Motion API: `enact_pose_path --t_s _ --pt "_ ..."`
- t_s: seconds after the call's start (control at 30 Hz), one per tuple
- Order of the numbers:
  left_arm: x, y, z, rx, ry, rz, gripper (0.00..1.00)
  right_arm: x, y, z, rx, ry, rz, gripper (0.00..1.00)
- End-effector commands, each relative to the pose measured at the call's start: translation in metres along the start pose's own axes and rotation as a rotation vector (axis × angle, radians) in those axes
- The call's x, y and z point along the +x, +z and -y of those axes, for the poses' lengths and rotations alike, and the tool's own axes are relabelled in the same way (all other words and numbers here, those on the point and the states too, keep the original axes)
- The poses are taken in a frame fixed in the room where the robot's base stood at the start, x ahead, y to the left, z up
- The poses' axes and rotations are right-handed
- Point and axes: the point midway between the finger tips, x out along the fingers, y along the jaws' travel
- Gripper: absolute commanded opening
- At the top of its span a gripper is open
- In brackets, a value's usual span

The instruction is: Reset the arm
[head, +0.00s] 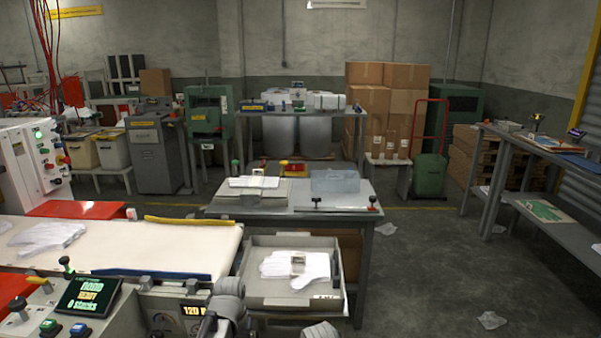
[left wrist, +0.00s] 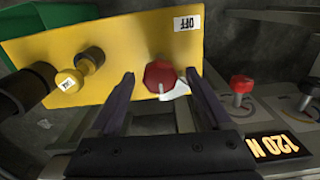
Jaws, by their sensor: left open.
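My left gripper (left wrist: 159,78) is open in the left wrist view, its two dark fingers pointing at a yellow panel (left wrist: 110,45). A red knob (left wrist: 159,76) on the panel shows between the fingertips; I cannot tell whether they touch it. A white OFF label (left wrist: 187,22) is above it and a yellow knob (left wrist: 68,80) is to its left. In the head view grey parts of my arms show at the bottom edge, but neither gripper is clearly seen there.
A control console with a small screen (head: 88,295) and a 120 N display (left wrist: 278,146) is close by. A conveyor (head: 130,240) carries a white glove (head: 45,238). A grey tray (head: 330,300) holds white gloves (head: 300,268). A table (head: 350,198) stands behind; floor (head: 425,265) to the right is mostly clear.

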Motion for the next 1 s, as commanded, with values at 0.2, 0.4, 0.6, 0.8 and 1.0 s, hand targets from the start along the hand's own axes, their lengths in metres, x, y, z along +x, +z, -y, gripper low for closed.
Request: enact_pose_path --t_s 0.2,0.4,0.6,0.8,1.0 --pt "0.0000 -0.0001 -0.0002 -0.204 0.000 0.000 0.82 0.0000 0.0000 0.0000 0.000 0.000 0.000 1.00" --pt "0.0000 -0.0001 -0.0002 -0.334 0.000 0.000 0.82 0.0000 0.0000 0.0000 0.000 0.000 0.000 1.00" --pt "0.0000 -0.0001 -0.0002 -0.391 0.000 0.000 0.82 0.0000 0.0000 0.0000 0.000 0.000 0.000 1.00" --pt "0.0000 0.0000 -0.0003 -0.398 0.000 0.000 0.82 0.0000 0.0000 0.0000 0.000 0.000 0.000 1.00" --pt "-0.0001 0.0008 -0.0003 -0.397 0.000 0.000 0.82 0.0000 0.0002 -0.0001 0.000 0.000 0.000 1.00"
